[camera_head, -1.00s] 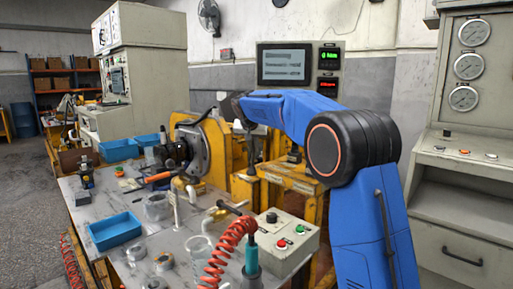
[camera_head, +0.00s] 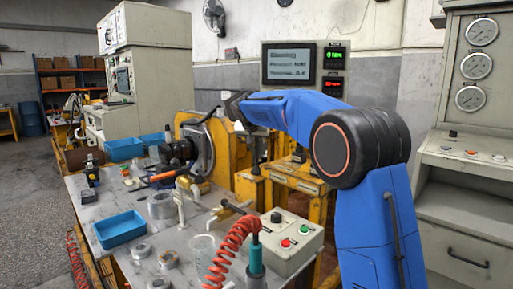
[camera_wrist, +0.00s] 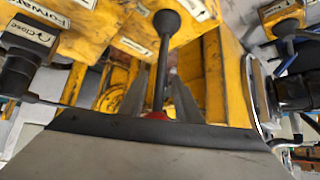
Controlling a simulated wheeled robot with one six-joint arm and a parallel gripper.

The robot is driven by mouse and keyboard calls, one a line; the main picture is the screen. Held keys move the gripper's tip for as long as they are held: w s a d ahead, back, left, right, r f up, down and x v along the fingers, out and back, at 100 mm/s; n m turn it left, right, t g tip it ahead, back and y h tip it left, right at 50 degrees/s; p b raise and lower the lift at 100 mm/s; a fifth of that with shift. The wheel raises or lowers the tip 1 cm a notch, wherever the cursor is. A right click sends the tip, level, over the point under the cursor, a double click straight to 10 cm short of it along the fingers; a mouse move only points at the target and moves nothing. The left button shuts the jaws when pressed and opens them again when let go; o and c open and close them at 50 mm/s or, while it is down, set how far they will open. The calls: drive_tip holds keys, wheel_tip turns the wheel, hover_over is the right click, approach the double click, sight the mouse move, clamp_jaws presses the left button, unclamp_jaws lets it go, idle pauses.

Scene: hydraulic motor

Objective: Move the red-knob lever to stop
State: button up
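The red knob (camera_wrist: 157,115) shows low in the middle of the wrist view, partly hidden behind my gripper's body. Its black lever rod (camera_wrist: 162,75) runs up the picture to a rounded black base (camera_wrist: 167,22) on a yellow housing. My gripper (camera_wrist: 160,88) has its two grey fingers apart, one on each side of the rod and knob. I cannot tell whether either finger touches the lever. In the head view the lever and fingers cannot be made out by the end of my blue arm.
Yellow boxes carry labels such as Forward (camera_wrist: 40,18). Another black lever base (camera_wrist: 285,28) is at upper right of the wrist view. A button box (camera_head: 283,240), red coiled hose (camera_head: 228,245) and blue tray (camera_head: 120,229) are on the workbench. A display (camera_head: 291,63) hangs behind.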

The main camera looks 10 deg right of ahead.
drive_tip(key=v, duration=1.7)
drive_tip(key=shift+r, duration=0.2)
drive_tip(key=shift+s+d, duration=0.1)
drive_tip(key=s+d+f+n+g+y, duration=0.1)
drive_tip(key=s+d+f, duration=0.25)
drive_tip(key=s, duration=0.55)
drive_tip(key=s+d+f+n, duration=0.1)
drive_tip(key=s+d+f, duration=0.25)
drive_tip(key=s, duration=0.65)
drive_tip(key=s+d+f+n+g+y, duration=0.1)
drive_tip(key=s+d+f, duration=0.3)
drive_tip(key=s, duration=0.5)
drive_tip(key=s+f+n+g+y, duration=0.1)
drive_tip(key=s+f, duration=2)
drive_tip(key=s, duration=0.3)
drive_tip(key=shift+d+n, duration=0.3)
drive_tip(key=shift+d, duration=0.1)
